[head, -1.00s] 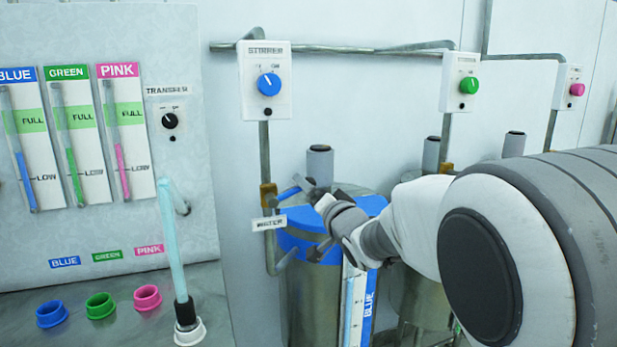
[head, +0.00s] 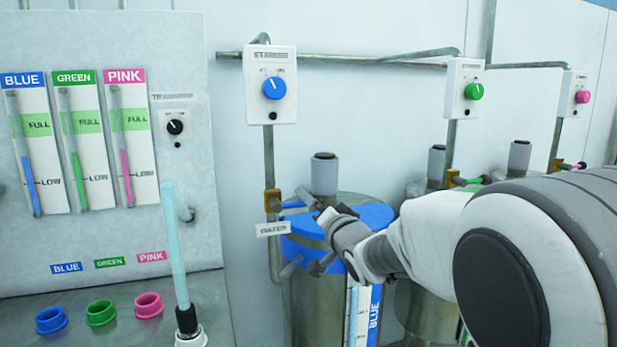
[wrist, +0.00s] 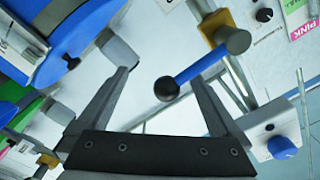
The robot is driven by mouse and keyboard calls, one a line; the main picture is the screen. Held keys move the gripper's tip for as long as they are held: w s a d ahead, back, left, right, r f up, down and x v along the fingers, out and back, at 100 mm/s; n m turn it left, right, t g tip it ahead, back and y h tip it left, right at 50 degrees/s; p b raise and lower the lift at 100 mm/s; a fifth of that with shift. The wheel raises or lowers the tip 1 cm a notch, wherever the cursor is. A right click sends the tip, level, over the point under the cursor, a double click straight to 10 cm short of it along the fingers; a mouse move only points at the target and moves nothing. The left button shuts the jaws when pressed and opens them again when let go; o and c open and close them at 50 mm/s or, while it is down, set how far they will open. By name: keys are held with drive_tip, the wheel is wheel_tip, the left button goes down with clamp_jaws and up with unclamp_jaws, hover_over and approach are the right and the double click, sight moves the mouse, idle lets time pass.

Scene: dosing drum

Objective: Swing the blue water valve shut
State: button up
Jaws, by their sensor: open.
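The water valve is a brass body (head: 272,201) on the vertical pipe, with a blue lever (head: 292,205) pointing right from it. In the wrist view the blue lever (wrist: 202,66) ends in a dark round knob. The brass body (wrist: 214,28) shows at its far end. My gripper (head: 309,228) is open beside the valve, in front of the blue drum's lid. In the wrist view my gripper (wrist: 163,82) has the knob end between its spread fingers, with the lever closer to the right finger. I cannot tell whether they touch. A WATER tag (head: 273,229) hangs below the valve.
The blue-topped drum (head: 318,300) stands just below my gripper, with a grey capped neck (head: 324,175) rising behind. A blue stirrer knob box (head: 271,86) is on the wall above. Green (head: 469,181) and pink valves are farther right. A pale blue tube (head: 175,245) stands left.

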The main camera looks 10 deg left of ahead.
drive_tip(key=shift+s+a+r, duration=0.1)
drive_tip(key=shift+a+r, duration=0.1)
drive_tip(key=shift+r, duration=0.05)
drive_tip(key=b+v, duration=0.2)
drive_tip(key=v, duration=0.7)
drive_tip(key=shift+b, duration=0.3)
